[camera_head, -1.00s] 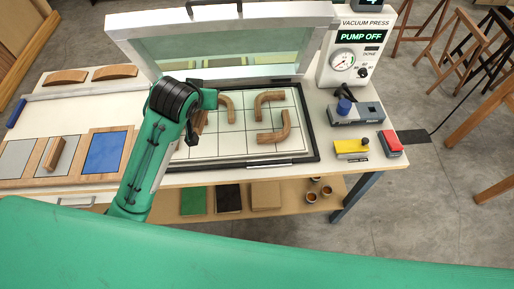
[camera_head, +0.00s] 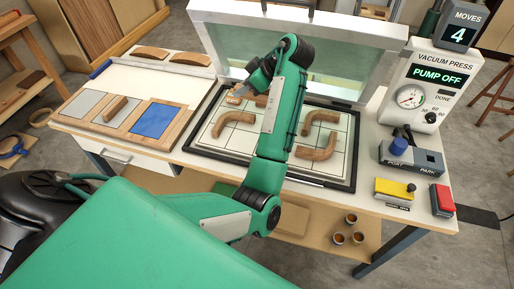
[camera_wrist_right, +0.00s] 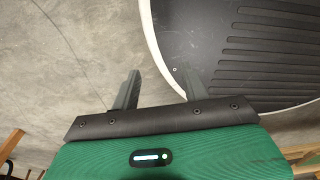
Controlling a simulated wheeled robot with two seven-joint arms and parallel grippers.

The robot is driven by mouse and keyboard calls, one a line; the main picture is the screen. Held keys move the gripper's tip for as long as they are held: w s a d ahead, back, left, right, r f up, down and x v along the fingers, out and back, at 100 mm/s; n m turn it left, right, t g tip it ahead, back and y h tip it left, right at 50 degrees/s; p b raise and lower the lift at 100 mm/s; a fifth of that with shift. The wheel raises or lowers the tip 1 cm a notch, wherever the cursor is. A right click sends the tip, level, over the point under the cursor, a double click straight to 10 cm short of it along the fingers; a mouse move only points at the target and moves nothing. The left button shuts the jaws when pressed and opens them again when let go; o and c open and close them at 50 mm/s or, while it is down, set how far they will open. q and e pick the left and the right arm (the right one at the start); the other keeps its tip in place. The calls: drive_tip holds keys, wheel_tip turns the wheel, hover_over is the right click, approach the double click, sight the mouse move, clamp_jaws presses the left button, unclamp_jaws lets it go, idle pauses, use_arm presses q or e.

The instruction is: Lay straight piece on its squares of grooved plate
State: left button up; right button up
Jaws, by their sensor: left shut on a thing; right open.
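The grooved plate (camera_head: 285,158) is a white squared board in a black frame on the table, in the head view. Bent wooden pieces lie on it: one at the left (camera_head: 232,122) and one at the right (camera_head: 318,148). My left gripper (camera_head: 243,95) is over the plate's back left part, shut on a wooden piece (camera_head: 233,100) that is mostly hidden by the jaws and arm. I cannot tell if that piece touches the plate. More wood (camera_head: 262,101) shows beside it, partly behind my arm. My right gripper (camera_wrist_right: 157,90) is open and empty, away from the table.
The raised press lid (camera_head: 225,50) stands behind the plate. The vacuum press box (camera_head: 420,90) reads PUMP OFF, and a display shows 4. A wooden tray (camera_head: 130,122) at left has grey and blue pads and a wooden block (camera_head: 115,108). Yellow (camera_head: 394,188) and red (camera_head: 442,199) controls are right.

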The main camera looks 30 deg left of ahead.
use_arm(q)
drive_tip(key=shift+s+d+f, duration=0.1)
drive_tip(key=shift+f, duration=0.05)
wheel_tip(320, 180, down, 15)
drive_tip(key=p, duration=0.3)
drive_tip(key=shift+r, duration=0.2)
drive_tip(key=shift+f, duration=0.65)
wheel_tip(320, 180, down, 3)
drive_tip(key=shift+f+p, duration=0.2)
drive_tip(key=shift+p, duration=0.25)
drive_tip(key=shift+f, duration=0.2)
use_arm(e)
drive_tip(key=r, duration=0.3)
drive_tip(key=shift+d+r, duration=0.2)
drive_tip(key=shift+r, duration=0.1)
drive_tip(key=shift+d, duration=0.1)
